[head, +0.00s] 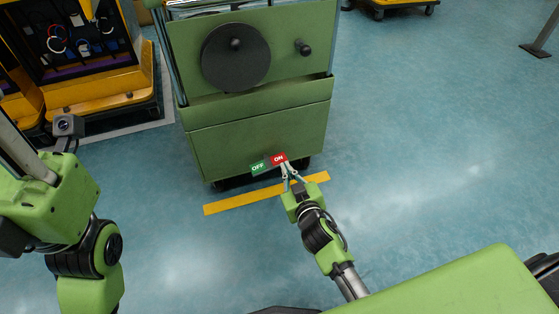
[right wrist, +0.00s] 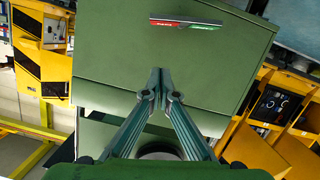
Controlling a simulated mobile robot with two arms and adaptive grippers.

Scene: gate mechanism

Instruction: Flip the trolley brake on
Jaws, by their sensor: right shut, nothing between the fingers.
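The green trolley (head: 258,137) stands ahead of me. Its brake pedal is a small two-part plate low on the front, with a green OFF half (head: 259,167) on the left and a red ON half (head: 279,159) on the right. In the right wrist view the plate (right wrist: 186,23) appears edge-on near the top, its red half at left. My right gripper (head: 287,168) is shut and empty, its fingertips at the lower edge of the ON half in the head view; I cannot tell whether they touch. My left arm shows at left, but its fingers are out of view.
A yellow floor strip (head: 235,201) lies in front of the trolley. A dark round wheel (head: 236,57) and a knob handle (head: 303,47) are on its upper front. Yellow cabinets (head: 100,95) stand at left.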

